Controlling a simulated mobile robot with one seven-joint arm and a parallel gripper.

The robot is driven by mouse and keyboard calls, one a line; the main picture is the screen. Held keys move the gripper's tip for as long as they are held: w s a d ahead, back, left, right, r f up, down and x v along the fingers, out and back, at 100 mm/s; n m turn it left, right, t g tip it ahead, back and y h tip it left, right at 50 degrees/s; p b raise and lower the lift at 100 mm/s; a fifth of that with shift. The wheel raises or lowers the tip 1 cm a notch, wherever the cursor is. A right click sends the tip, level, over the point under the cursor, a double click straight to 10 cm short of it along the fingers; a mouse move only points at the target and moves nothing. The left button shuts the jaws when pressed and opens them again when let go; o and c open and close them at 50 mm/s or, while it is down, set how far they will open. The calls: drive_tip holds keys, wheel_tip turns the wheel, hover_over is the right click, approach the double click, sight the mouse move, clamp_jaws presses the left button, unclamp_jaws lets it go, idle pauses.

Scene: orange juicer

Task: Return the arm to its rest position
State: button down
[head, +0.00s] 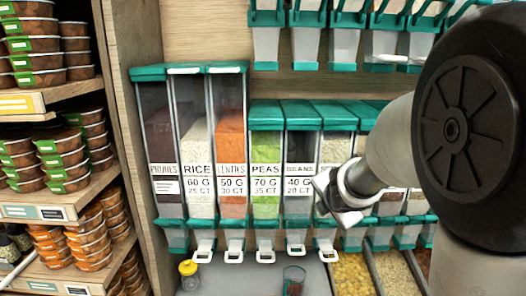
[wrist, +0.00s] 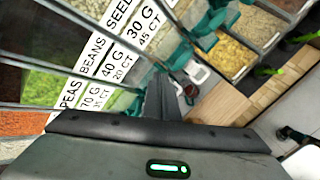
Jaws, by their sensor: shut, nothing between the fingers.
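My arm reaches in from the right of the head view, in front of the food dispensers. My gripper (head: 322,190) is raised near the dispenser labelled beans (head: 300,150) and partly covers the one to its right. In the wrist view my gripper (wrist: 162,98) has its dark fingers together with nothing between them. I cannot tell its exact distance from the dispensers.
Dispensers labelled rice (head: 196,150), lentils (head: 232,150) and peas (head: 266,150) stand to the left. A yellow-lidded jar (head: 189,275) and a dark-filled glass (head: 293,280) stand on the grey counter (head: 240,280) below. Shelves of stacked tubs (head: 60,155) are at far left.

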drive_tip(key=s+d+r+m+h, duration=0.1)
drive_tip(key=s+d+r+m, duration=0.1)
drive_tip(key=s+m, duration=0.25)
drive_tip(key=s+d+r+m+g+h, duration=0.1)
drive_tip(key=s+d+r+m, duration=0.15)
drive_tip(key=s+m, duration=0.2)
drive_tip(key=s+d+r+m+h, duration=0.1)
drive_tip(key=s+r+m, duration=0.1)
drive_tip(key=s+m, duration=0.25)
drive_tip(key=s+a+f+m+g+y, duration=0.1)
drive_tip(key=s+a+m, duration=0.3)
drive_tip(key=s, duration=0.4)
drive_tip(key=s+a+f+m+g+y, duration=0.1)
drive_tip(key=s+a+m+g+y, duration=0.1)
drive_tip(key=s+a+m, duration=0.3)
drive_tip(key=s+m+y, duration=0.1)
drive_tip(key=s, duration=0.3)
